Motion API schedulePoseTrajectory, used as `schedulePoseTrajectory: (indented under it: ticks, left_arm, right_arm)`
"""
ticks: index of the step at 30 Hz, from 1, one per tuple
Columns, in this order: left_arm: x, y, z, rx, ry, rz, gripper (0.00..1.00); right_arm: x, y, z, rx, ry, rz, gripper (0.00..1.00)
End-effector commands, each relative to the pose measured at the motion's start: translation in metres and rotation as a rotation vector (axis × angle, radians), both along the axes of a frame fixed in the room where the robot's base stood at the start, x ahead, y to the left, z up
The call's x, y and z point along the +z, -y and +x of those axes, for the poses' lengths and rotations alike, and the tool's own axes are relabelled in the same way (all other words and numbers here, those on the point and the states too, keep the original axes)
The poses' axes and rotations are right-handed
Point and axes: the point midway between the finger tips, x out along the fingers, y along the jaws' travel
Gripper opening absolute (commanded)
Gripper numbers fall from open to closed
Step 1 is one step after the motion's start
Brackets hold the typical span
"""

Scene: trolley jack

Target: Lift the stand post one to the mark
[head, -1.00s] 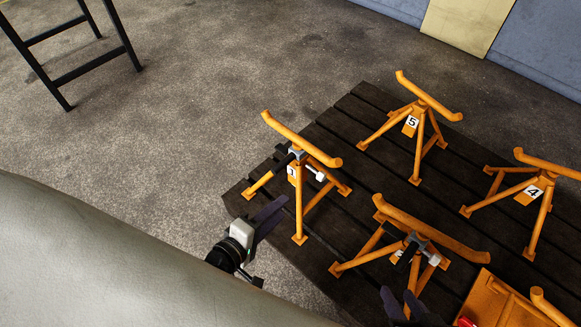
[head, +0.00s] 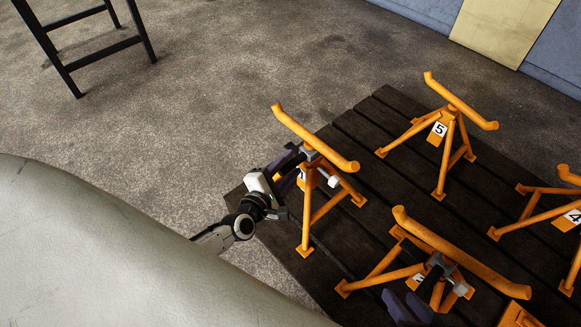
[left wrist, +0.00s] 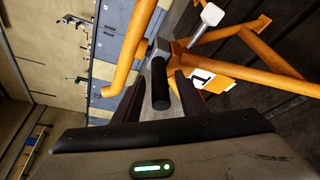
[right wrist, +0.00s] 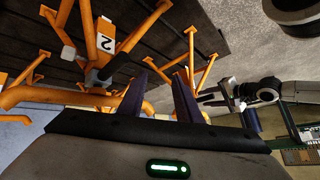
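Stand one (head: 318,140) is an orange stand with a long curved top bar and splayed legs, upright on the dark slatted deck. Its number plate shows in the left wrist view (left wrist: 207,79). A black handle (left wrist: 160,84) sticks out from a grey collar on its post. My left gripper (head: 287,163) is at this handle, its fingers apart on either side of it; contact is unclear. The other end of the handle bar is pale grey (head: 331,181). My right gripper (right wrist: 160,92) is open and empty near stand two (right wrist: 90,25). I cannot make out the mark.
Stand five (head: 452,112) is behind, and stand four (head: 540,205) at the right edge. Stand two (head: 465,255) is in front, with its own black handle. The deck (head: 365,125) has bare slats between stands. A black frame (head: 105,50) stands far left.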

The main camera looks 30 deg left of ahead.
Motion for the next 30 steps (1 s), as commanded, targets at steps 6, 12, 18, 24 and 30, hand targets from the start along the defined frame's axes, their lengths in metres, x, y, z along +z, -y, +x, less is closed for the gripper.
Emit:
schedulePoseTrajectory:
  ticks: [6, 12, 18, 24, 30]
  left_arm:
    - [-0.002, 0.000, 0.009, 0.000, 0.000, 0.001, 0.38]
    - [-0.002, 0.000, 0.008, -0.001, -0.001, 0.001, 0.35]
    - [-0.002, 0.000, 0.008, -0.001, -0.001, 0.000, 0.01]
    - [0.000, 0.000, 0.008, 0.000, 0.000, 0.000, 0.00]
    - [0.031, 0.000, 0.008, 0.001, 0.002, 0.000, 0.00]
  right_arm:
    - [0.002, -0.002, 0.001, -0.001, 0.009, 0.012, 0.31]
    - [0.003, -0.002, 0.001, -0.001, 0.009, 0.012, 0.31]
    - [0.003, -0.002, 0.001, -0.001, 0.010, 0.013, 0.31]
    - [0.004, -0.002, 0.001, -0.001, 0.011, 0.011, 0.31]
    - [0.011, 0.009, -0.005, -0.048, 0.014, -0.002, 0.31]
